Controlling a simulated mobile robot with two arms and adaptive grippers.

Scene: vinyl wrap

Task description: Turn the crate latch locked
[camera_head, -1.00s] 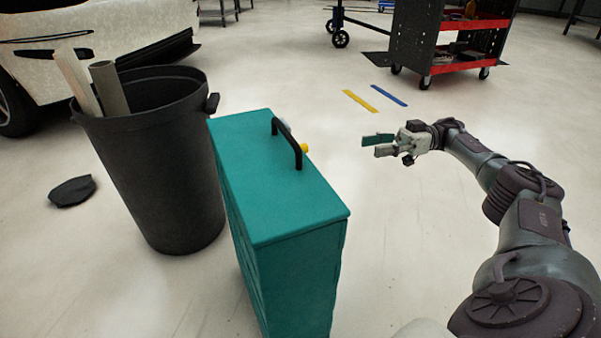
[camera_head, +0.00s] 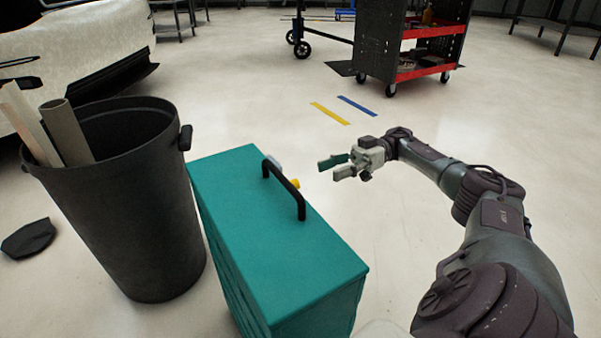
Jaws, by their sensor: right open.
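A teal crate (camera_head: 265,240) stands on the floor at the centre, with a black bar handle (camera_head: 285,190) on its top. A small yellow piece (camera_head: 294,183) shows just past the handle at the crate's far right edge, and a pale grey piece (camera_head: 273,163) shows beside it; they may be the latch, but most is hidden behind the crate. My right gripper (camera_head: 328,168) is open and empty. It is to the right of the yellow piece and apart from it, fingers pointing left toward the crate. My left gripper is not in view.
A black bin (camera_head: 140,220) with rolled tubes (camera_head: 65,130) stands close left of the crate. A white car (camera_head: 85,40) and a tool cart (camera_head: 410,40) are behind. Floor right of the crate is clear.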

